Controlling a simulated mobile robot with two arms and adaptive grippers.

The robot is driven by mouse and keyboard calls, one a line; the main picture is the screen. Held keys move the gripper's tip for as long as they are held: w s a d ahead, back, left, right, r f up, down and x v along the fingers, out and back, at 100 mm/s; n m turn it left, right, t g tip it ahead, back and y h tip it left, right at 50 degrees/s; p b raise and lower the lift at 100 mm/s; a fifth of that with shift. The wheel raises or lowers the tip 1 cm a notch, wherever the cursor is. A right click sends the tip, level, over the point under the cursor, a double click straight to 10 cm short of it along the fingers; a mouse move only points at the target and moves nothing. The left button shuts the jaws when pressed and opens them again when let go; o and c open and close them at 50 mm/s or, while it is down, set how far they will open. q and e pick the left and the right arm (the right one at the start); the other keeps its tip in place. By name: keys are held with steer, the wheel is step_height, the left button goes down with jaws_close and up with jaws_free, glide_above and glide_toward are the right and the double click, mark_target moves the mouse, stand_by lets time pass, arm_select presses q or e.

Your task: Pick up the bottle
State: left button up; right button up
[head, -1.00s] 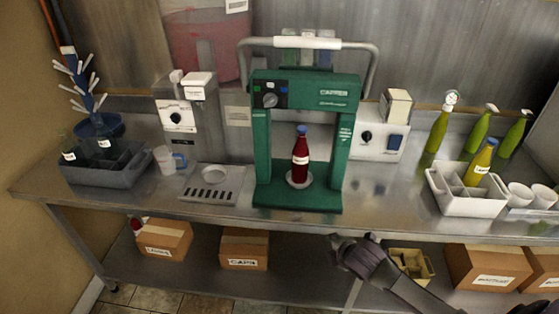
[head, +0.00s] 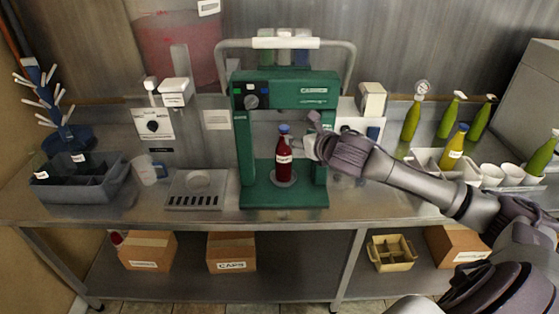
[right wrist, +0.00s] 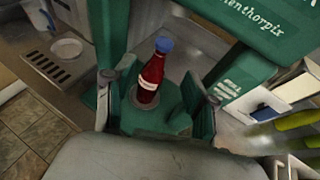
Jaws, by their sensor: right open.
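The bottle (head: 283,160) is dark red with a blue cap and a pale label. It stands upright on a round plate at the foot of the green capper frame (head: 246,150). My right gripper (head: 306,141) is at the bottle's right side, inside the frame's opening, with its fingers open. In the right wrist view the bottle (right wrist: 151,78) shows between the two spread fingers of the gripper (right wrist: 157,98). No finger is seen closed on it. My left gripper is not in view.
The frame's right post (head: 321,178) is close to my right gripper. A drip tray (head: 196,201) lies to the left. A white crate (head: 430,160) and several green bottles stand at the right. Cardboard boxes (head: 231,252) sit on the lower shelf.

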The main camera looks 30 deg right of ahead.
mark_target(286, 130)
steer(key=p+x, duration=0.1)
steer(key=x, duration=0.5)
steer(key=shift+w+d, duration=0.15)
steer(key=shift+w, duration=0.05)
steer(key=shift+w+f, duration=0.3)
steer(key=shift+w, duration=0.2)
steer(key=shift+w+d+p, duration=0.15)
steer(key=shift+w+p, duration=0.25)
steer(key=shift+p, duration=0.25)
steer(key=p+x, duration=0.1)
steer(key=x, duration=0.2)
steer(key=shift+w+d, duration=0.15)
steer(key=shift+w, duration=0.05)
steer(key=shift+w+f, duration=0.3)
steer(key=shift+w, duration=0.15)
steer(key=shift+d, duration=0.1)
steer(key=shift+c, duration=0.3)
jaws_close()
